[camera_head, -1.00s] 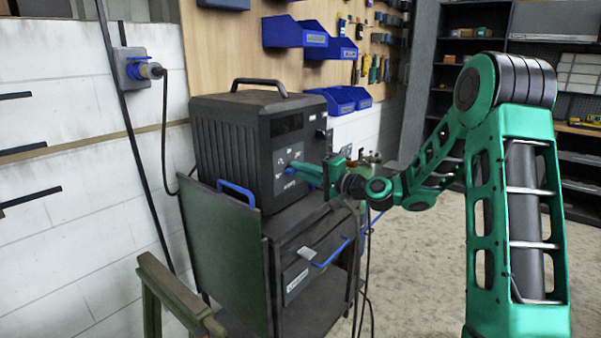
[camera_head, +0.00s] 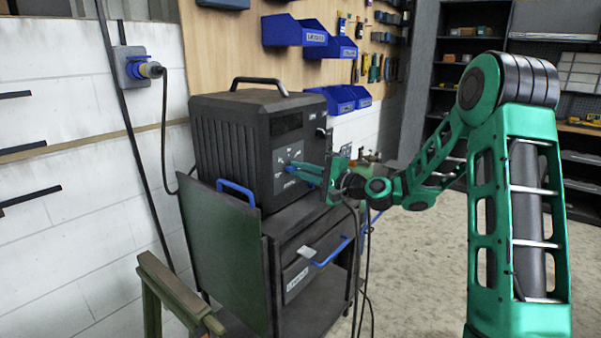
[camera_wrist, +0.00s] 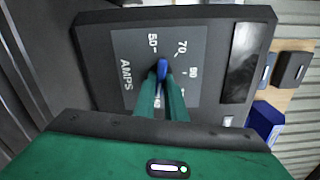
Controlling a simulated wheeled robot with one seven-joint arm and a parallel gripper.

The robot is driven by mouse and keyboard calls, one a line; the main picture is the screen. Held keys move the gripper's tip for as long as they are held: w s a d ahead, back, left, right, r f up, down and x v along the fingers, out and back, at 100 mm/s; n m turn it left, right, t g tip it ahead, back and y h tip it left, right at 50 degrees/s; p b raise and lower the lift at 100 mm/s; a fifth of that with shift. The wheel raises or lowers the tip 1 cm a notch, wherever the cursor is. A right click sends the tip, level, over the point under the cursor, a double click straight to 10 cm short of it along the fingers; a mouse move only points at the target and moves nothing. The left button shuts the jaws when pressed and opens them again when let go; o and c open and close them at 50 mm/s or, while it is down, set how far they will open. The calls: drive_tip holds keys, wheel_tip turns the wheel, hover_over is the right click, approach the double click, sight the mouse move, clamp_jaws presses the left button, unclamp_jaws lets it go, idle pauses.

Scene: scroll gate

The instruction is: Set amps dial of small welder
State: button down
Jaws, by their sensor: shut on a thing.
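The small welder (camera_head: 232,144) is a black ribbed box with a top handle, standing on a dark cart. Its grey dial panel (camera_wrist: 121,45) shows in the wrist view, with the word AMPS and marks such as 50, 70 and 90. The blue amps dial (camera_wrist: 162,68) sits in the middle of this panel, partly hidden by the fingers. My gripper (camera_wrist: 164,82) is shut on the dial, its green fingers on either side of it. In the head view my gripper (camera_head: 298,169) reaches the welder's front face from the right.
The cart (camera_head: 318,268) has a blue-handled drawer. A green panel (camera_head: 222,248) stands at its left side. Cables hang near my wrist. Blue bins (camera_head: 295,32) hang on the wall board. A wall socket (camera_head: 135,68) has a plug. The floor at right is open.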

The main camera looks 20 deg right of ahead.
drive_tip(key=shift+d+f, duration=0.15)
drive_tip(key=c, duration=1.9)
unclamp_jaws()
drive_tip(key=shift+w, duration=0.1)
drive_tip(key=shift+o, duration=0.4)
drive_tip(key=v, duration=1)
drive_tip(key=shift+s+d, duration=0.2)
drive_tip(key=shift+s, duration=0.1)
